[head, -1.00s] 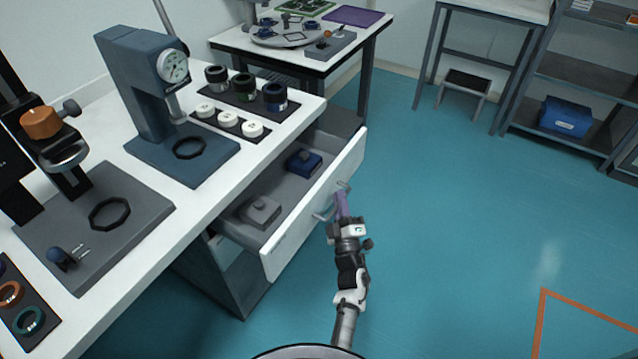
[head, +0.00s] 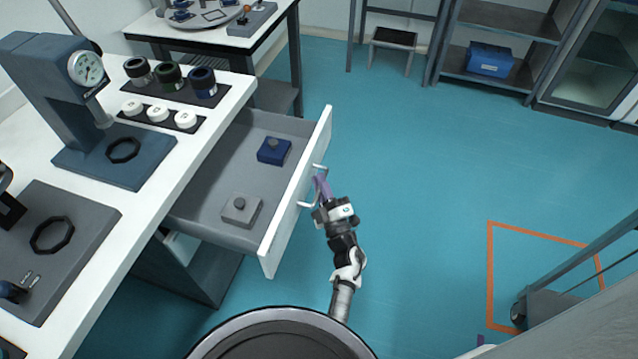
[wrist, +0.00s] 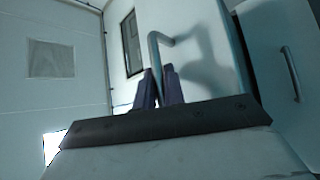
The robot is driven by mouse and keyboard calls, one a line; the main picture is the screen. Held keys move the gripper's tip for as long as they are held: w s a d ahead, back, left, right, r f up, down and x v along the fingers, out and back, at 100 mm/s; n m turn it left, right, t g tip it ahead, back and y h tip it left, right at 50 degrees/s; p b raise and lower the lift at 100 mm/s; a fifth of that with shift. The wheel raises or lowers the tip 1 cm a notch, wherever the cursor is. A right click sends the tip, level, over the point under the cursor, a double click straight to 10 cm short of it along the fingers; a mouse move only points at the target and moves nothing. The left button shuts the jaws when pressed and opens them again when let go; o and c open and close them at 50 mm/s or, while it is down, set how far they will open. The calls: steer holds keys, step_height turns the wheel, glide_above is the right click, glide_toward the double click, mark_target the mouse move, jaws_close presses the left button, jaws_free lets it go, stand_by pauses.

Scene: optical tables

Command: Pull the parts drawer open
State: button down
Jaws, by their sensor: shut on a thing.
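The parts drawer (head: 295,200) is pulled well out from under the white-topped table, with its white front standing clear of the table edge. In the wrist view the two fingers (wrist: 158,88) are closed around the handle bar (wrist: 153,48). The part of the bar between the fingers is hidden.
The white table (head: 165,205) carries a dial-gauge stand (head: 70,110) and dark trays with lens rings and white discs. An orange floor outline (head: 490,270) and a grey frame (head: 570,300) are at the right. The blue floor right of the drawer is clear.

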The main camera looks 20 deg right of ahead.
steer(key=c, duration=1.8)
jaws_free()
steer(key=shift+o, duration=0.2)
steer(key=b+v, duration=0.1)
steer(key=v, duration=0.6)
steer(key=shift+s, duration=0.25)
steer(key=shift+f, duration=0.1)
